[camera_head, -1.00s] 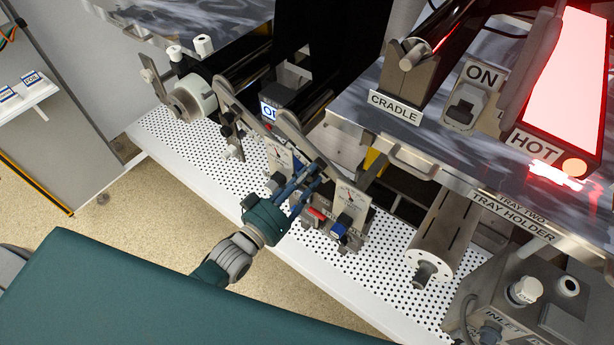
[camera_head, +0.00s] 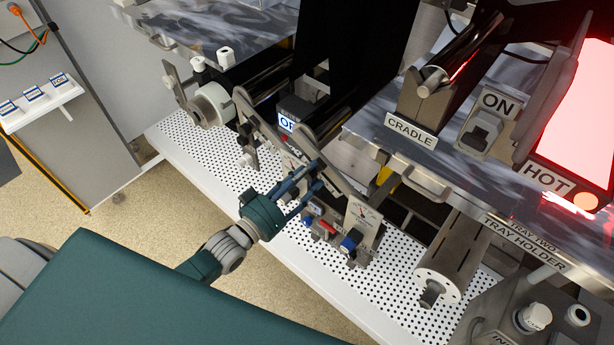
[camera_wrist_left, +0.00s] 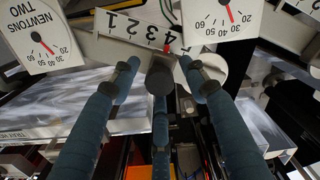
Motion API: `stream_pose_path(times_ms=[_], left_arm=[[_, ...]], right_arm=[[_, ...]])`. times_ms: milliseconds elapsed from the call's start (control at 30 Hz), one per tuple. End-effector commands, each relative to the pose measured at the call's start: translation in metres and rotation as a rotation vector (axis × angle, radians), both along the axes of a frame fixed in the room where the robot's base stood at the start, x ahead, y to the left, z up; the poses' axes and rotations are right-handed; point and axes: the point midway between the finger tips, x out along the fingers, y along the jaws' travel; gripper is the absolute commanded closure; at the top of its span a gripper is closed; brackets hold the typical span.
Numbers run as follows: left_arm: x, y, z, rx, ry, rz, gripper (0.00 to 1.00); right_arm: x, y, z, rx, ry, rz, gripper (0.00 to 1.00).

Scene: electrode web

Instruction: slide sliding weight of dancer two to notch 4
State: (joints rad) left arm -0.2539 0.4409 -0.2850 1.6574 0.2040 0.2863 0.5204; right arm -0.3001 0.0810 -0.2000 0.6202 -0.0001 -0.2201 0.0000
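My left gripper (camera_head: 312,178) is at the front dancer arm (camera_head: 345,180), its blue fingers spread beside the dial plate. Beyond the fingertips is a white scale plate (camera_wrist_left: 105,48) with numbers 1 to 4. A light grey round part (camera_wrist_left: 212,66) sits behind the right finger; I cannot tell if it is the sliding weight. A dial marked NEWTONS TWO (camera_wrist_left: 35,38) is at the upper left. The fingers partly hide the scale. My right gripper is not in view.
A dial plate (camera_head: 362,222) with a blue knob (camera_head: 351,241) and a red handle (camera_head: 327,227) stand close to the gripper. The steel tray holder (camera_head: 500,224), a roller (camera_head: 450,262) and a glowing HOT panel (camera_head: 585,120) are to the right. The perforated bench (camera_head: 300,262) has bare room in front.

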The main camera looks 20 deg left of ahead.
Motion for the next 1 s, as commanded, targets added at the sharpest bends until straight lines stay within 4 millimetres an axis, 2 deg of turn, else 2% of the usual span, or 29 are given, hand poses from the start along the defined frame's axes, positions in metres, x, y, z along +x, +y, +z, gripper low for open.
stream_pose_path(times_ms=[267,367,700,833,1000], left_arm=[[-0.005,0.001,-0.001,0.000,0.002,-0.001,0.56],[-0.018,0.005,-0.002,-0.001,0.004,-0.001,0.56],[-0.085,0.030,-0.002,0.002,0.005,-0.001,0.56],[-0.102,0.037,-0.002,0.000,0.003,0.000,0.56],[-0.112,0.041,0.000,0.000,0.001,0.000,0.56]], right_arm=[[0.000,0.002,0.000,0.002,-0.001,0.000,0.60],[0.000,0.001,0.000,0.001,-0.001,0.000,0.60],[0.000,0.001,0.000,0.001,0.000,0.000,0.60],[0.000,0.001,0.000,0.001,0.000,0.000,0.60],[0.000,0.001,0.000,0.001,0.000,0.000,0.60]])
